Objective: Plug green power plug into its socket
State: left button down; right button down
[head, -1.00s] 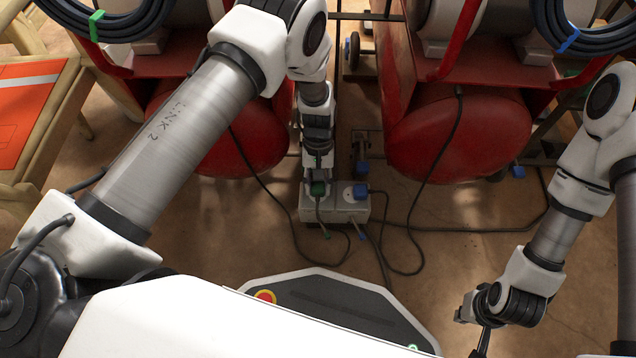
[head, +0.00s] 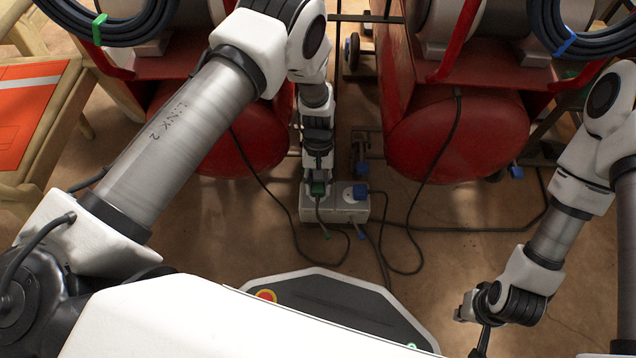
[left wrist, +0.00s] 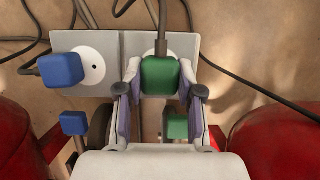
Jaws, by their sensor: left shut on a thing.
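The green plug (head: 318,189) is in my left gripper (head: 317,180), at the left half of the grey socket box (head: 335,213) on the floor. In the left wrist view the green plug (left wrist: 160,76) sits between the two fingers of my left gripper (left wrist: 160,88), which is shut on it. Its dark cable runs up out of the picture. The plug hides most of the round socket face behind it, so I cannot tell how deep it sits or whether it touches. My right gripper (head: 474,315) is low at the right, far from the box; its fingers are unclear.
A blue plug (left wrist: 62,70) is at the other, white round socket (left wrist: 94,66). Blue (left wrist: 74,123) and green (left wrist: 177,126) blocks show beyond the box. Red tanks (head: 458,138) flank the arm.

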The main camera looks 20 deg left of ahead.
pick_arm(q)
jog(key=shift+f+b, duration=0.35)
jog(key=shift+f, duration=0.2)
jog(key=c, duration=0.7)
grip_release()
jog(key=shift+o, duration=0.2)
jog(key=shift+r, duration=0.1)
jog(key=v, duration=1.1)
jog(key=shift+w+r, duration=0.15)
jog(key=shift+r, duration=0.2)
jog(key=shift+a, duration=0.1)
